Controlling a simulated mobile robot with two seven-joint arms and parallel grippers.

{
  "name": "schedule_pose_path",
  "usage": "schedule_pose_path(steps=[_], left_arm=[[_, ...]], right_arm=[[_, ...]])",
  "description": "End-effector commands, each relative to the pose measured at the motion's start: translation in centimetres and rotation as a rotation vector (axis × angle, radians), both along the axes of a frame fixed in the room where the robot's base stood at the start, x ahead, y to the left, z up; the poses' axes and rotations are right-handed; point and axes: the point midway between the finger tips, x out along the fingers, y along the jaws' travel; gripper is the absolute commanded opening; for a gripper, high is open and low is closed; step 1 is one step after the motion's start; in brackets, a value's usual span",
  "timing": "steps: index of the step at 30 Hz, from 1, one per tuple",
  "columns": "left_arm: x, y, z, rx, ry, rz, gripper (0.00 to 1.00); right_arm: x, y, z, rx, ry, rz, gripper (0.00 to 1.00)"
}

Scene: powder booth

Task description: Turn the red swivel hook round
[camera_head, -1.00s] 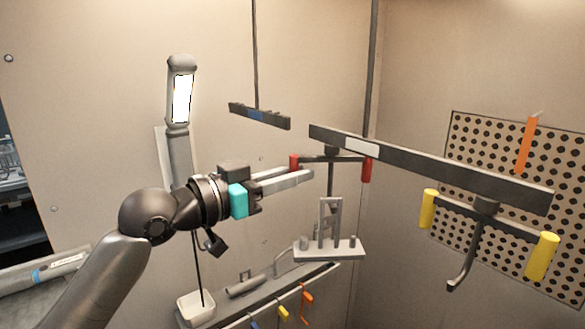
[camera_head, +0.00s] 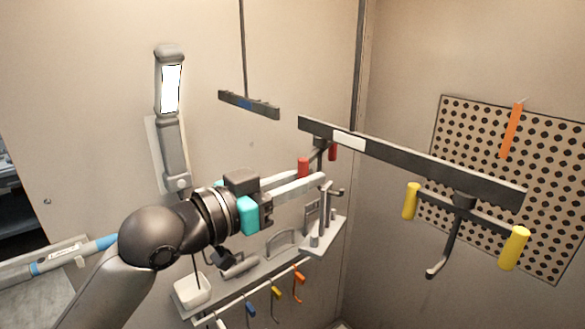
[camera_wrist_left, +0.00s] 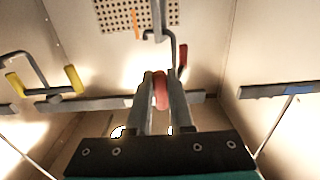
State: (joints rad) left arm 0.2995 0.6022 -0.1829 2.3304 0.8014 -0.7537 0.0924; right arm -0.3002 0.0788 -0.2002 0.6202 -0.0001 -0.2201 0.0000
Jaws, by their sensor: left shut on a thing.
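The red swivel hook hangs under the long dark bar (camera_head: 400,164) and has two red grips. My left gripper (camera_head: 310,175) is shut on the near red grip (camera_head: 303,166). The far red grip (camera_head: 333,152) is free, behind the hook's stem. In the left wrist view, the held red grip (camera_wrist_left: 161,92) stands between the fingers, and the other red grip (camera_wrist_left: 183,60) is beyond to the right. A grey part with posts (camera_head: 325,237) shows below the hook; the fingers partly hide the link between them. My right gripper is in neither view.
A yellow-gripped hook (camera_head: 466,210) hangs from the same bar at the right. A perforated panel (camera_head: 560,200) is on the right wall. A lit lamp (camera_head: 171,90) stands on the left wall. A shelf with small coloured hooks (camera_head: 250,305) lies below.

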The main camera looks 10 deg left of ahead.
Motion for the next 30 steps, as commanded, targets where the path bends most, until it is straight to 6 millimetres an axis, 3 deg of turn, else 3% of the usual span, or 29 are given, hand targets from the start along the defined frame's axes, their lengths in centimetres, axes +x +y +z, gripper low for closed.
schedule_pose_path(steps=[17,30], left_arm=[[-0.2,-2.9,0.2,-0.003,0.0,-0.001,0.07],[0.8,-4.9,0.1,-0.002,0.0,-0.001,0.06]], right_arm=[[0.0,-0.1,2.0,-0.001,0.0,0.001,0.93],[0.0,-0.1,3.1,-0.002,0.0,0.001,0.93]])
